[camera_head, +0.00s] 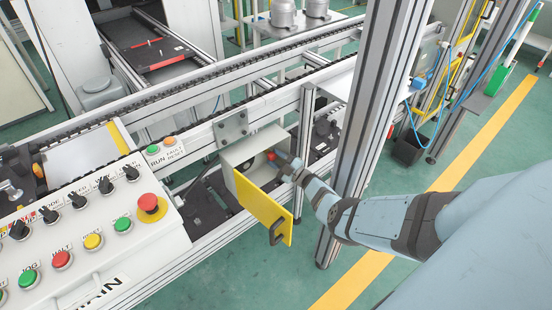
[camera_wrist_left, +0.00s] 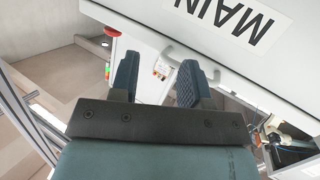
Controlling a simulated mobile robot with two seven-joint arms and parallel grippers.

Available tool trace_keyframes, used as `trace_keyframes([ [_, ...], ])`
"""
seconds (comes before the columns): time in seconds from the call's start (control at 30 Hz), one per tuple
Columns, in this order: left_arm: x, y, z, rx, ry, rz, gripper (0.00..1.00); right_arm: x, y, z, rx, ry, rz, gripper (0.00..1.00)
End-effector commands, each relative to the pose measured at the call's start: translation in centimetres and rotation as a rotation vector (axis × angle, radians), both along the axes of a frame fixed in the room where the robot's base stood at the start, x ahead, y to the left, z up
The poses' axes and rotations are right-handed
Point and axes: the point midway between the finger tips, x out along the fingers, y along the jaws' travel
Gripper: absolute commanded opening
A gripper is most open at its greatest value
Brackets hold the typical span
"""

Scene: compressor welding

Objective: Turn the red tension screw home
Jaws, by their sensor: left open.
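The red tension screw (camera_head: 271,155) shows as a small red knob inside an open grey box (camera_head: 236,158) on the conveyor's side rail. The box's yellow door (camera_head: 262,210) hangs open toward me. My right gripper (camera_head: 278,158) reaches into the box opening from the right, with its tip right at the red knob. Its fingers are too small and covered to tell whether they grip it. My left gripper (camera_wrist_left: 158,78) shows in the left wrist view with its two fingers apart and nothing between them. It is in front of the panel marked MAIN (camera_wrist_left: 232,22).
The control panel (camera_head: 95,265) with several buttons and a red mushroom button (camera_head: 150,206) fills the lower left. A vertical aluminium post (camera_head: 368,110) stands close behind my right forearm. The conveyor rail (camera_head: 210,80) runs across behind the box. Green floor (camera_head: 215,285) is clear below the door.

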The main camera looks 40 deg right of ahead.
Motion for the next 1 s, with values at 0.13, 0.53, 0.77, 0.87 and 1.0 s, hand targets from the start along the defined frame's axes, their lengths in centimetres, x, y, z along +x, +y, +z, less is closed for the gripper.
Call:
trace_keyframes([
  [0.13, 0.00, 0.00, -0.01, 0.000, 0.000, 0.000, 0.43, -0.10, 0.16, -0.18, 0.000, 0.002, 0.002, 0.66],
  [0.53, 0.00, 0.00, -0.01, 0.000, 0.000, 0.000, 0.43, -0.03, 0.02, -0.05, -0.006, 0.001, 0.000, 0.66],
  [0.77, 0.00, 0.00, -0.12, 0.000, 0.000, 0.000, 0.43, -0.06, -0.13, 0.06, -0.195, -0.014, 0.000, 0.66],
  [0.87, 0.00, 0.00, -0.23, 0.000, 0.000, 0.000, 0.43, -0.09, -0.18, 0.15, -0.385, -0.029, 0.000, 0.66],
  [1.0, 0.00, 0.00, -0.61, 0.000, 0.000, 0.000, 0.43, -0.09, -0.15, 0.23, -0.671, -0.052, 0.001, 0.66],
])
